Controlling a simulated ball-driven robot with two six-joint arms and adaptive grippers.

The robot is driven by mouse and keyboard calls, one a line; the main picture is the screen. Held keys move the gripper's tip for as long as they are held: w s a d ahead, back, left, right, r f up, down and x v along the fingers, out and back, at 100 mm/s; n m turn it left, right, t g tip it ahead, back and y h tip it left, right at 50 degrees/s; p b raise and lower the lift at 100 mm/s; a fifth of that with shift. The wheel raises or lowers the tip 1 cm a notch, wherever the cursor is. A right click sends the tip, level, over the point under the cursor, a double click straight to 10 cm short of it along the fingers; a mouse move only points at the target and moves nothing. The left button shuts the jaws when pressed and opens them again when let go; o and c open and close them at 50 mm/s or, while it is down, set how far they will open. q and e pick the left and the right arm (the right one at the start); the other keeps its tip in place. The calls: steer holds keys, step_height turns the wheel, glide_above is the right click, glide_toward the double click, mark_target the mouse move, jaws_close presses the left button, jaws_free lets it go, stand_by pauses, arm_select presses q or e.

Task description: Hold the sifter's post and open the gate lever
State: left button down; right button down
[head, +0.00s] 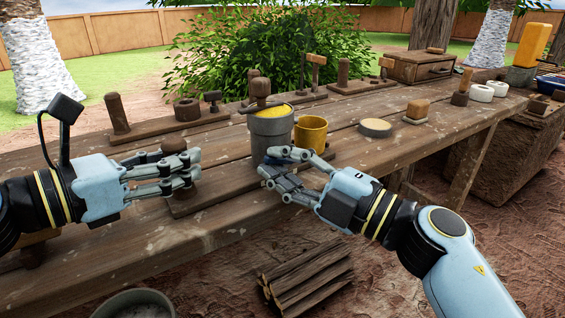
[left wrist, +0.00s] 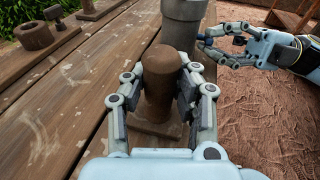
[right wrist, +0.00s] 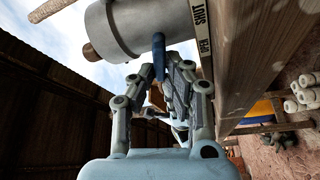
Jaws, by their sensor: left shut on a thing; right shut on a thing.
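The sifter is a grey cylinder (head: 271,135) with yellow material on top, on a wooden base at the bench's front. Its brown round-topped post (left wrist: 160,72) stands upright left of the cylinder. My left gripper (head: 188,170) is shut around the post, with a finger on each side in the left wrist view. The blue gate lever (right wrist: 158,55) sticks out below the grey cylinder in the right wrist view. My right gripper (head: 272,165) is shut on the lever, which is mostly hidden by the fingers in the head view. A strip beside it reads SHUT and OPEN.
A yellow cup (head: 311,133) stands just right of the cylinder. A round dish (head: 375,128) lies further right. Wooden tool stands (head: 168,125) line the back of the bench. A bundle of sticks (head: 308,277) and a bucket (head: 133,303) are on the ground in front.

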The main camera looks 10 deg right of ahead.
steer(key=c, duration=1.4)
jaws_free()
steer(key=shift+o, duration=0.2)
steer(key=v, duration=1.2)
steer(key=shift+f, duration=0.1)
arm_select(q)
steer(key=c, duration=1)
jaws_free()
arm_select(e)
step_height(320, 180, up, 4)
steer(key=shift+f, duration=0.1)
